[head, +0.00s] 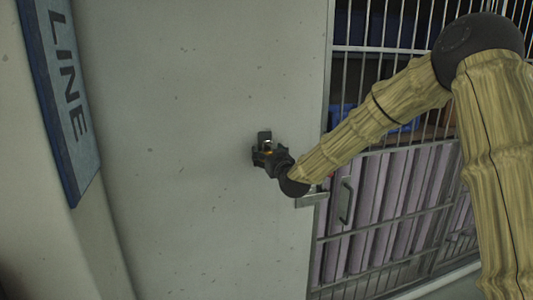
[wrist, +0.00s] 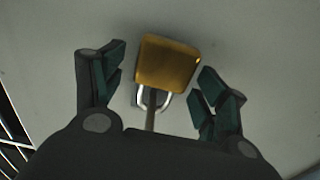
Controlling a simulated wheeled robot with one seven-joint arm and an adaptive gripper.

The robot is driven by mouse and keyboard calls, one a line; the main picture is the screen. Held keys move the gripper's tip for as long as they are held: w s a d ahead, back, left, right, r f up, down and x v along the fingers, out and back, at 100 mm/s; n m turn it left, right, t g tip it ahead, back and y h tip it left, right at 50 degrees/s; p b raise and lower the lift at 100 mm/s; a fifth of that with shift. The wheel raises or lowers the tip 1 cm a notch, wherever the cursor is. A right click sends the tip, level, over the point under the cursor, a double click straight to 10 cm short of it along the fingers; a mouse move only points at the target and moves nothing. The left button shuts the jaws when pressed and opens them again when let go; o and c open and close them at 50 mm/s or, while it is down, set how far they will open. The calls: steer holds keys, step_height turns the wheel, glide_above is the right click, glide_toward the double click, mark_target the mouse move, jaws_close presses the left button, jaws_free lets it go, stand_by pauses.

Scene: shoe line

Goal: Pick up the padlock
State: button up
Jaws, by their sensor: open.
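The padlock has a brass-coloured body (wrist: 168,62) and a silver shackle; in the wrist view it appears between the two fingers of my gripper (wrist: 160,82). The fingers stand apart on either side of it, with a gap to the padlock on each side. The shackle is around or beside a thin dark bar that runs down from the padlock; I cannot tell which. In the head view my gripper (head: 264,150) is at the pale wall, and only a small yellowish bit of the padlock (head: 268,152) shows, mostly hidden by the gripper.
A pale wall panel (head: 200,80) fills the middle of the head view. A barred gate (head: 370,220) with a handle is to the right, with purple panels behind its lower part. A blue sign reading LINE (head: 65,90) is at the left. The wall left of my gripper is clear.

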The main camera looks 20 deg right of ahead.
steer(key=shift+w, duration=0.45)
steer(key=c, duration=1.3)
steer(key=shift+o, duration=0.2)
steer(key=shift+r, duration=0.1)
steer(key=shift+r+b, duration=0.45)
steer(key=s+b, duration=0.5)
steer(key=s, duration=1.3)
steer(key=shift+d+r, duration=0.2)
steer(key=shift+d, duration=0.15)
